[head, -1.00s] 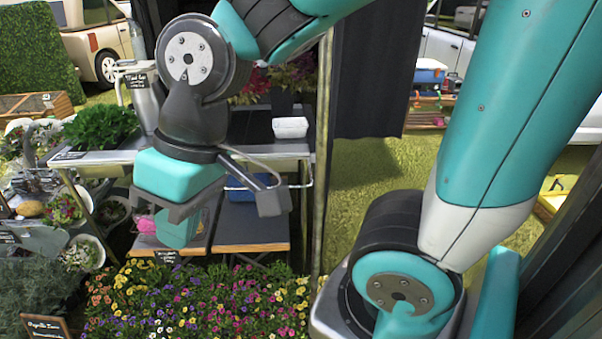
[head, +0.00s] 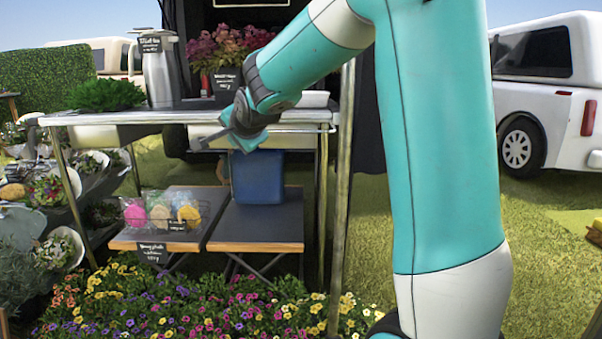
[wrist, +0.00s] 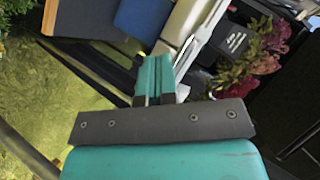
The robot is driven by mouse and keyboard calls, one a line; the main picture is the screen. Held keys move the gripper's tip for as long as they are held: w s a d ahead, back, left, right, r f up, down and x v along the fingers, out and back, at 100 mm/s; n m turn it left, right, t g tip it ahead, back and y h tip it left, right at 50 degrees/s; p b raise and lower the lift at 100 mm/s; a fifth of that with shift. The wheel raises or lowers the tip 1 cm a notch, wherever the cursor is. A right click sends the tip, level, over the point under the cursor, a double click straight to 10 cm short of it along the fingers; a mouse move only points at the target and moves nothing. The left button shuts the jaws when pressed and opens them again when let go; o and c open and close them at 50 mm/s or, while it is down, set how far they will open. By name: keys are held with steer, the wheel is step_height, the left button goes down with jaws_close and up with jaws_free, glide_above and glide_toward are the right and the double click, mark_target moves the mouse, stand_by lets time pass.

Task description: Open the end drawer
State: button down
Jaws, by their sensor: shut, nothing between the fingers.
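The table (head: 100,117) has a metal edge with pale drawer fronts under its top. The right-hand end drawer (head: 203,131) looks closed and is partly hidden behind my gripper (head: 246,146). In the wrist view, my gripper (wrist: 153,78) has its teal fingers together with nothing between them. A pale drawer front (wrist: 183,22) and the light metal table edge (wrist: 205,32) lie just beyond the fingertips. I cannot tell whether the fingers touch the drawer.
A blue box (head: 258,178) stands on a low dark stand (head: 262,225) below. A flask (head: 159,75) and red-leaved plants (head: 222,48) stand on the tabletop. A thin post (head: 341,200) rises at the table's right. Flowers (head: 190,305) fill the front. Grass is open at right.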

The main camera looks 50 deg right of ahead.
steer(key=w+d+f+m+h+b, duration=0.1)
steer(key=d+f+m+h+b, duration=0.45)
steer(key=d+f+b, duration=0.55)
steer(key=m+h+b, duration=0.2)
steer(key=m+h, duration=0.2)
steer(key=m, duration=0.2)
glide_toward(301, 136)
steer(key=b+x, duration=0.3)
steer(key=x, duration=0.3)
steer(key=shift+d+f, duration=0.15)
steer(key=shift+f, duration=0.05)
steer(key=shift+w+d, duration=0.4)
steer(key=shift+d, duration=0.05)
steer(key=shift+r, duration=0.15)
